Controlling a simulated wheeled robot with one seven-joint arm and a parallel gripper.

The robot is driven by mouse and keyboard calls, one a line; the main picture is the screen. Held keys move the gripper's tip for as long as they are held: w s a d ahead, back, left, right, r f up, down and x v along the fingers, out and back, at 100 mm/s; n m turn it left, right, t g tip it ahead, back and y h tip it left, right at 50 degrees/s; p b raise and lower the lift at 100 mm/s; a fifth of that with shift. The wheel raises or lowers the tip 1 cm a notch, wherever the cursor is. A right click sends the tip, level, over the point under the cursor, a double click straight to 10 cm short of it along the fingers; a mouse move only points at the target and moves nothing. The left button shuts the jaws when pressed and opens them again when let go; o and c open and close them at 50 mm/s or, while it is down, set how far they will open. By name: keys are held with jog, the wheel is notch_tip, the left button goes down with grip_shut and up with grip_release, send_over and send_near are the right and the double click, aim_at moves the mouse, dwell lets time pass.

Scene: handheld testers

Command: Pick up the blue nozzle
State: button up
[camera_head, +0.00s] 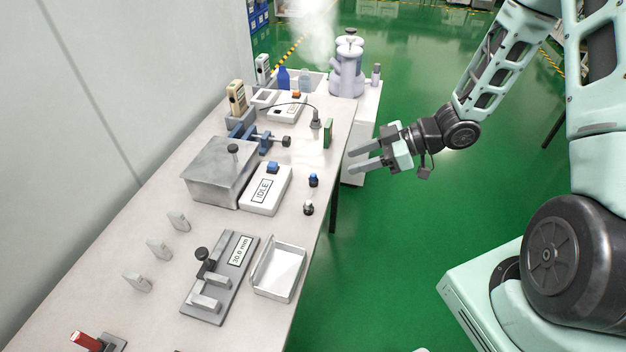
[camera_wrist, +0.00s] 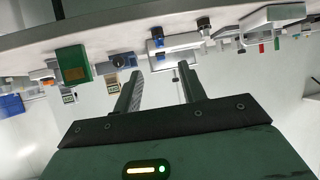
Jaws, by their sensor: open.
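The blue nozzle (camera_head: 313,180), a small piece with a blue body and dark parts, stands upright near the table's right edge in the head view. The wrist view is upside down; what looks like the same nozzle (camera_wrist: 157,36) hangs from the table edge at upper middle, beyond the fingers. My gripper (camera_head: 352,162) is open and empty, off the table's right side, with its fingers pointing left toward the table. It is apart from the nozzle, to its right and slightly farther back. In the wrist view, the two fingers (camera_wrist: 159,70) are spread with nothing between them.
A similar black-and-silver nozzle (camera_head: 308,208) stands just in front of the blue one. The white IDLE box (camera_head: 264,190) with a blue button is left of it. A green block (camera_head: 328,133) stands behind, near the edge. A white tray (camera_head: 279,272) lies in front. Open floor is right.

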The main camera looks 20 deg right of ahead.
aim_at(319, 185)
jog(key=x, duration=1)
jog(key=shift+a+f, duration=0.2)
jog(key=shift+f, duration=0.05)
jog(key=shift+c, duration=0.3)
grip_shut()
